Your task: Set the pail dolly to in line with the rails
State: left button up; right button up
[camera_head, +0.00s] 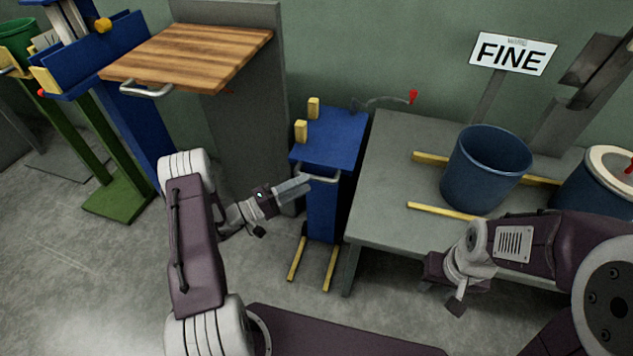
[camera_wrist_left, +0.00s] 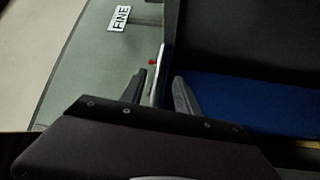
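The blue pail dolly (camera_head: 338,135) stands left of the grey bench, with two yellow blocks on its top and a metal handle (camera_head: 318,178) on its near edge. My left gripper (camera_head: 308,184) is at this handle. In the left wrist view, its two fingers (camera_wrist_left: 160,88) are apart, with the handle bar (camera_wrist_left: 161,65) between them and gaps showing. The dolly's blue surface also shows there (camera_wrist_left: 260,105). Yellow rails (camera_head: 440,211) lie on the bench under a blue pail (camera_head: 485,168). My right gripper (camera_head: 444,284) is before the bench; its fingers are not clear.
The grey bench (camera_head: 390,165) carries a FINE sign (camera_head: 513,54) and a second, lidded pail (camera_head: 597,188). A red-tipped lever (camera_head: 412,97) is between dolly and bench. A wood-topped stand (camera_head: 190,55) is left of the dolly. Two yellow strips (camera_head: 331,268) are low at the dolly's foot.

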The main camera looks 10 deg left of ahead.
aim_at(316, 176)
pick_arm(q)
jog(key=b+x, duration=0.1)
jog(key=x, duration=0.4)
jog(key=shift+d, duration=0.15)
grip_shut()
dwell(1.2)
